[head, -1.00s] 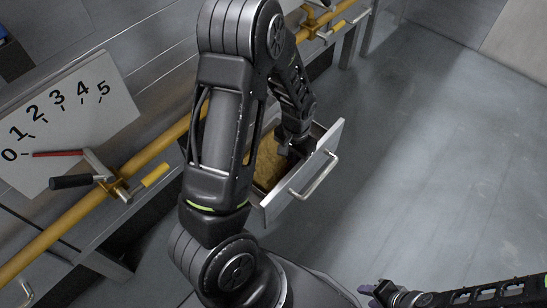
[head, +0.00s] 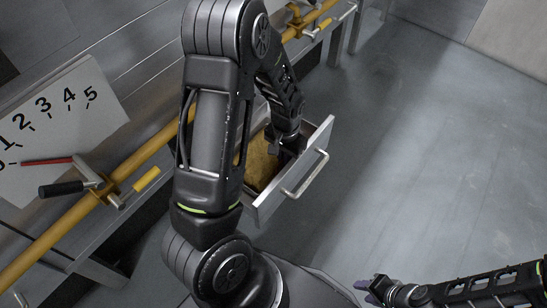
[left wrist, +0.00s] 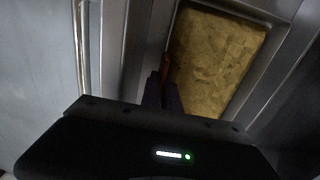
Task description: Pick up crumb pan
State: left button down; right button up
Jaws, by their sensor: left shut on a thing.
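The crumb pan (head: 262,168), with a mottled golden-brown inside, sits in the pulled-out grey metal drawer (head: 309,170) in the head view. It also shows in the left wrist view (left wrist: 215,60), upper right of the fingers. My left gripper (head: 284,150) reaches down into the drawer, just behind its front panel. In the left wrist view its fingers (left wrist: 164,88) are shut on a thin reddish-brown part (left wrist: 167,65) at the pan's edge. The arm hides the pan's left side in the head view. My right gripper (head: 372,290) is at the bottom, away from the drawer; its jaw gap is unclear.
The drawer front carries a bar handle (head: 308,177). A yellow pipe (head: 92,210) runs along the machine, with a black-handled lever (head: 64,188) by a numbered dial plate (head: 55,125). The floor (head: 420,170) right of the drawer is clear.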

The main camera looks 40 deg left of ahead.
pick_arm(q)
notch_tip(320, 180, up, 10)
jog(key=p, duration=0.2)
jog(key=shift+p, duration=0.35)
jog(key=shift+w+r, duration=0.1)
dwell(0.3)
jog(key=w+d+r+p, duration=0.6)
jog(key=d+r+p, duration=0.5)
jog(key=p, duration=0.5)
jog(key=shift+w+d+r, duration=0.2)
jog(key=shift+d+r, duration=0.15)
jog(key=shift+d, duration=0.35)
jog(key=shift+p, duration=0.3)
